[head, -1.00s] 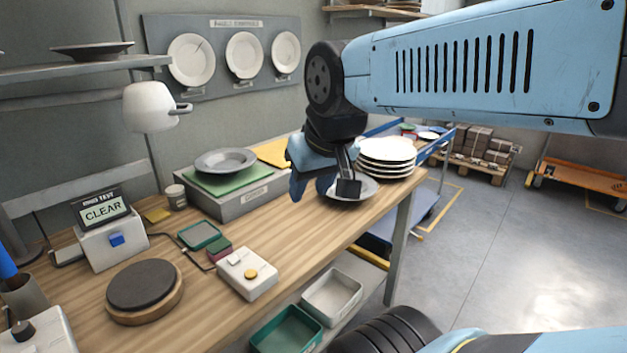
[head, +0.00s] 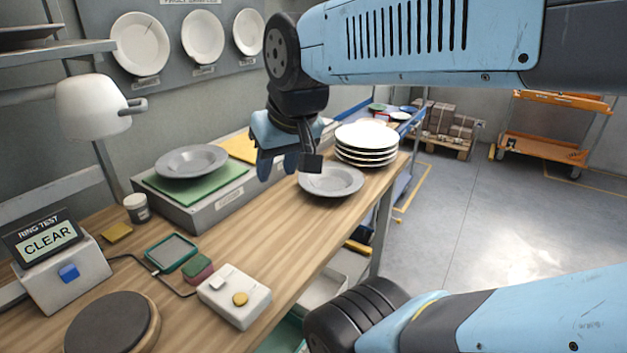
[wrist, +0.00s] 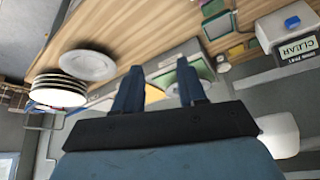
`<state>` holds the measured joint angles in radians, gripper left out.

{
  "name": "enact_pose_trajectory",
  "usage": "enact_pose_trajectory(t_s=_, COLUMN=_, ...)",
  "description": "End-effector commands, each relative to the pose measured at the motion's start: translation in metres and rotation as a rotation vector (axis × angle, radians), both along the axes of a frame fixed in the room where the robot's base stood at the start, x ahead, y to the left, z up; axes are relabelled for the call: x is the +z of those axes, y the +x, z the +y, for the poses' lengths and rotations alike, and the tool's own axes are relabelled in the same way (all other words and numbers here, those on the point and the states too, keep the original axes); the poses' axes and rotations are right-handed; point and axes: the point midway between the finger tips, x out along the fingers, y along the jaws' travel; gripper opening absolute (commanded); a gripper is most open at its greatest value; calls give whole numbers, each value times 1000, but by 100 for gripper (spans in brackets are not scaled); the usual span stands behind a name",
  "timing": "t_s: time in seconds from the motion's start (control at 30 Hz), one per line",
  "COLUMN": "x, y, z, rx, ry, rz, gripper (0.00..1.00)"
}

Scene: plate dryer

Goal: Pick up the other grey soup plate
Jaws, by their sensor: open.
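One grey soup plate (head: 331,180) lies on the wooden bench in front of the white plate stack. It also shows at the upper left of the wrist view (wrist: 88,64). A second grey soup plate (head: 191,161) lies on a green mat (head: 215,185) on a grey box. In the wrist view this one is largely hidden behind my fingers. My gripper (head: 277,172) is open and empty, above the bench between the two plates. In the wrist view its two blue fingers (wrist: 159,66) stand apart with nothing held between them.
A stack of white plates (head: 367,137) stands at the bench's far end. A yellow mat (head: 240,146) lies on the grey box (head: 205,212). A white lamp (head: 92,105), the ring-test display (head: 50,240) and a control box (head: 234,298) stand nearer. Open floor lies right.

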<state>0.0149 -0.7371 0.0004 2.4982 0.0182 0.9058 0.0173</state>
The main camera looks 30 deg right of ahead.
Motion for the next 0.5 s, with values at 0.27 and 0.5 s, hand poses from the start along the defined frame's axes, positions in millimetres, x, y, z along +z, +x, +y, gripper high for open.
enact_pose_trajectory(t_s=0.27, x=-33, y=19, z=-11, rx=-358, ry=247, rz=183, gripper=41)
enact_pose_trajectory(t_s=0.5, x=-65, y=40, z=-27, rx=-780, ry=533, rz=368, gripper=41)
